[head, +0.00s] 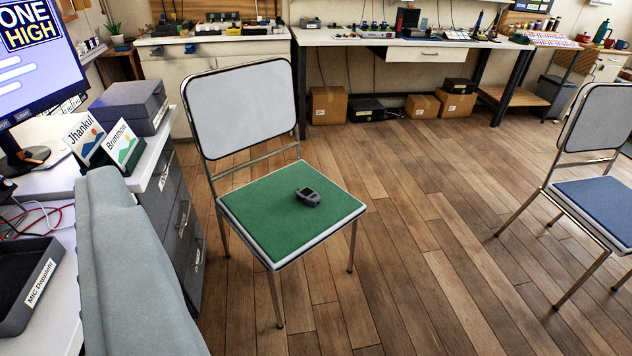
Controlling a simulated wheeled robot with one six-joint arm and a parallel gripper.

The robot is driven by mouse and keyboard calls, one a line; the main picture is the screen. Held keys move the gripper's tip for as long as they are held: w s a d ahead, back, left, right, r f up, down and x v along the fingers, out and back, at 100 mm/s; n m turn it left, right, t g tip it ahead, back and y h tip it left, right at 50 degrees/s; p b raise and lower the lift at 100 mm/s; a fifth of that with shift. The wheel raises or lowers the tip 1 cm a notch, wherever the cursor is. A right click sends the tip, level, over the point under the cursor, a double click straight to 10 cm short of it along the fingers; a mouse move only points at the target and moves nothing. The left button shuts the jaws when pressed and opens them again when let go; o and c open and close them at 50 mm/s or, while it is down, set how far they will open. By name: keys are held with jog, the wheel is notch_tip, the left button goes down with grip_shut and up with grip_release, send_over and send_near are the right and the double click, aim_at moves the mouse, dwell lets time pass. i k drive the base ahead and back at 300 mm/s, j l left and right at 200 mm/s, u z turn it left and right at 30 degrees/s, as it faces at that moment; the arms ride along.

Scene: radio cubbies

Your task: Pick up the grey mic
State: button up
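A small dark grey handheld object (309,196), which looks like the grey mic, lies on the green seat of a chair (262,222) in the middle of the view. It rests near the middle of the seat, with nothing touching it from above. A similar small grey object (311,22) lies on the white bench at the back; it is too small to identify for sure. My gripper is not in view.
A dark tray labelled "MIC Dapplehi" (24,285) is on the left desk, beside a grey fabric-like panel (130,265). A grey drawer unit (176,215) stands left of the chair. A blue-seated chair (600,205) is at right. Wooden floor (430,260) between the chairs is clear.

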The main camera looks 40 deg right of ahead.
aim_at(310, 196)
jog(key=z, duration=0.95)
